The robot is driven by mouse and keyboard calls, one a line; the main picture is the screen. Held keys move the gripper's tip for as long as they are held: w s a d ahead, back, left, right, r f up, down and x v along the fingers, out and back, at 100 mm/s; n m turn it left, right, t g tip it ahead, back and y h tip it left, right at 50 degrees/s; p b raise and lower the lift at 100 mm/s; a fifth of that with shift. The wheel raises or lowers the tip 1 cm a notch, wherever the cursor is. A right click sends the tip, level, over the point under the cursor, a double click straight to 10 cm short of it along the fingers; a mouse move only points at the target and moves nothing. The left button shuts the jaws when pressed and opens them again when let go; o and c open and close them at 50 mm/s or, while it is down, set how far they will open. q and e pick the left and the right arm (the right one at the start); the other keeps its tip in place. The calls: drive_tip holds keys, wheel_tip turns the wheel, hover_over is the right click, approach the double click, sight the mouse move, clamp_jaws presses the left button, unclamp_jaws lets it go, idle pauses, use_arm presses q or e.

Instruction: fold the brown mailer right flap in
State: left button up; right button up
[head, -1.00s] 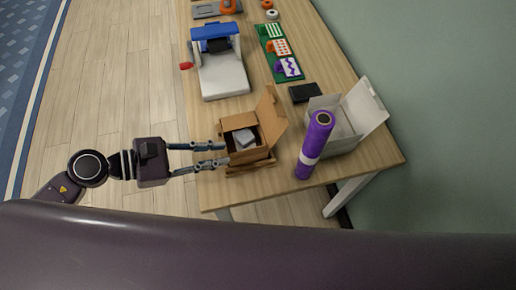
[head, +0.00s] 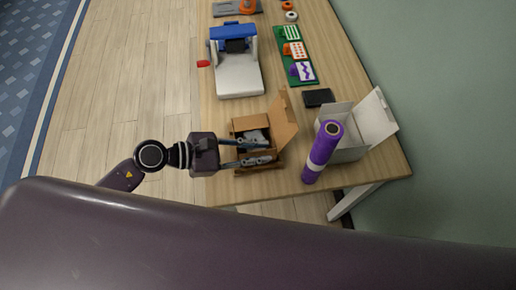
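The brown mailer (head: 240,125) is an open cardboard box near the table's front edge in the head view. Its tall lid panel (head: 285,122) stands up on the right side. A grey item (head: 254,136) lies inside, partly covered by my gripper. A brown flap (head: 260,168) shows low at the near side, partly behind a finger. My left gripper (head: 269,152) reaches in from the left, its two fingers apart with nothing seen between them. The fingers overlap the mailer's near part; I cannot tell whether they touch it. My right gripper is not in view.
A dark flat item (head: 318,97) lies behind. A blue and white machine (head: 239,75) and a green board (head: 296,55) stand farther back.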

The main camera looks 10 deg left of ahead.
use_arm(q)
clamp_jaws()
drive_tip(key=shift+w, duration=0.15)
drive_tip(key=w+n+g+b, duration=0.1)
drive_tip(key=n, duration=0.1)
drive_tip(key=w+n+g+h+b, duration=0.1)
drive_tip(key=shift+a+f+n, duration=0.2)
drive_tip(key=shift+a+n, duration=0.2)
drive_tip(key=shift+w+n+g+b, duration=0.15)
drive_tip(key=shift+n+g+b, duration=0.25)
drive_tip(key=shift+g+b, duration=0.25)
drive_tip(key=shift+a, duration=0.1)
drive_tip(key=shift+c, duration=2.3)
unclamp_jaws()
